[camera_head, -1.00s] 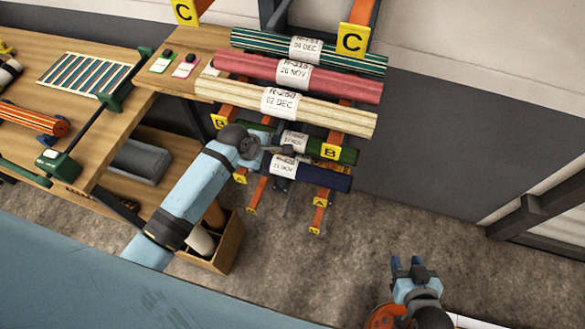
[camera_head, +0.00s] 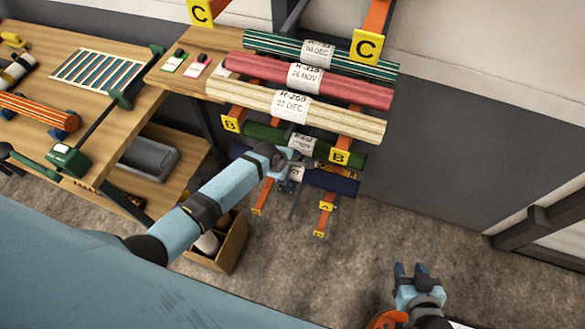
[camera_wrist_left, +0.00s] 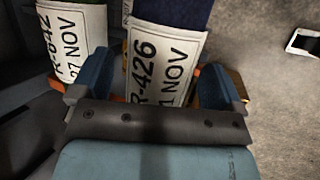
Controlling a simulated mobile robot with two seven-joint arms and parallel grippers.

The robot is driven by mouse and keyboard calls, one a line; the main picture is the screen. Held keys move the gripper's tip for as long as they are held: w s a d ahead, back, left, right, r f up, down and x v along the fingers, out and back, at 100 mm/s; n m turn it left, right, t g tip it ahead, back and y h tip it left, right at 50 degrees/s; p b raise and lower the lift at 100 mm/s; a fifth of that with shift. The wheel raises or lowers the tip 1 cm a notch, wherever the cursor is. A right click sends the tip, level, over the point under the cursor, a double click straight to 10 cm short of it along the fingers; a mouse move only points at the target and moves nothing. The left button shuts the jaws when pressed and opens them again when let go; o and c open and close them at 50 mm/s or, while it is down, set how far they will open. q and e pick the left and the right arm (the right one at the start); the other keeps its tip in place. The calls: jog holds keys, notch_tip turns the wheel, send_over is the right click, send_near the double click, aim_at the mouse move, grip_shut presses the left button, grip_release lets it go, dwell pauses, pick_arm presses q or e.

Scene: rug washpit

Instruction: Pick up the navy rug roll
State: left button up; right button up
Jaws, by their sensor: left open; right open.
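The navy rug roll (camera_head: 335,182) lies on the lowest rack arms, partly hidden by my left arm and gripper. In the left wrist view its navy end (camera_wrist_left: 172,10) shows above a white label reading R-426. My left gripper (camera_head: 297,168) is at the middle of the roll. In the wrist view the left gripper (camera_wrist_left: 155,78) is open, with one finger on each side of the labelled part; I cannot tell whether they touch it. My right gripper (camera_head: 411,270) is open and empty over the floor at the lower right.
A green roll (camera_head: 345,157) lies just above the navy roll, its label (camera_wrist_left: 68,45) close to a left finger. Cream (camera_head: 345,122), red (camera_head: 350,92) and striped (camera_head: 360,68) rolls lie higher on the rack. A wooden bin (camera_head: 228,250) stands below my left arm.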

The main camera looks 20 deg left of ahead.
pick_arm(q)
jog(key=shift+w+d+f, duration=0.1)
jog(key=shift+f, duration=0.2)
jog(key=shift+c, duration=0.4)
jog(key=shift+r, duration=0.1)
jog(key=c, duration=1.2)
jog(key=shift+c, duration=0.2)
